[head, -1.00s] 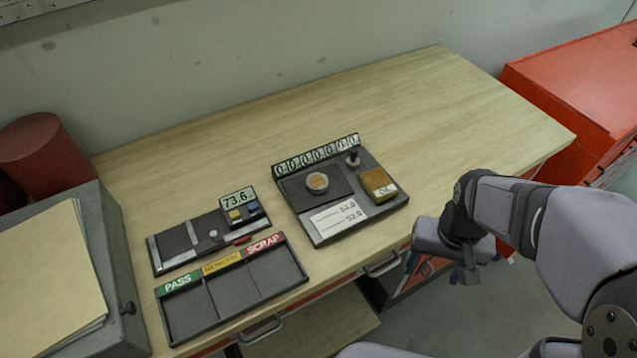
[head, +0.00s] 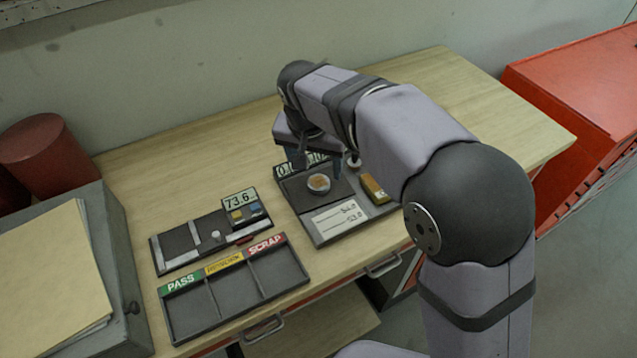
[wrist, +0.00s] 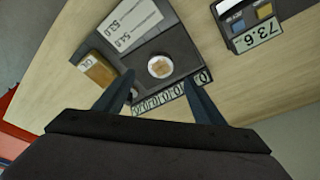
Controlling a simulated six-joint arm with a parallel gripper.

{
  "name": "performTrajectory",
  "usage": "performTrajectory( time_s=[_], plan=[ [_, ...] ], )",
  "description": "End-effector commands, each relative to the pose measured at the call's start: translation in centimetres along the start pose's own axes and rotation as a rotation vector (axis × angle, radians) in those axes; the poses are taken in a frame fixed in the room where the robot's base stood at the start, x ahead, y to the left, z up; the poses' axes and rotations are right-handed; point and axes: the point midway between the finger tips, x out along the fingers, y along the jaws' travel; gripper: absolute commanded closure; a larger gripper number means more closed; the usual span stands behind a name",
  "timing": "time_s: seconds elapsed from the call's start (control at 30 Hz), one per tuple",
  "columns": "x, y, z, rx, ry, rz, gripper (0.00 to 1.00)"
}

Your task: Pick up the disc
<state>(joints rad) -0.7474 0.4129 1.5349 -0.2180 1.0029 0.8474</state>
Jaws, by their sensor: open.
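The disc (head: 319,183) is small and round with an orange-brown centre and a pale rim. It lies on the dark plate of the scale-like station (head: 318,227), and it also shows in the wrist view (wrist: 160,67). My gripper (head: 322,160) hangs above the back of that station, near its digit display. In the wrist view my gripper (wrist: 162,92) has its two fingers well apart, with nothing between them. The disc appears beyond the fingertips, roughly centred between them. My arm hides part of the station's right side in the head view.
A tray marked PASS, a yellow middle label and SCRAP (head: 236,290) has empty compartments. A gauge reading 73.6 (head: 240,201) stands left of the station. An orange-brown block (head: 373,188) and a small knob (head: 353,160) sit beside the disc. The bench's back left is clear.

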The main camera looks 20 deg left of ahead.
Motion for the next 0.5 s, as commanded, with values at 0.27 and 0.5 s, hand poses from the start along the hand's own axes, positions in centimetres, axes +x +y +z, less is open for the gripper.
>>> performTrajectory(
  time_s=[0.27, 0.5],
  plan=[
    [1.7, 0.1, 0.0, 0.000, -0.001, 0.000, 0.37],
    [2.8, 0.0, 0.1, -0.001, -0.004, 0.003, 0.37]
  ],
)
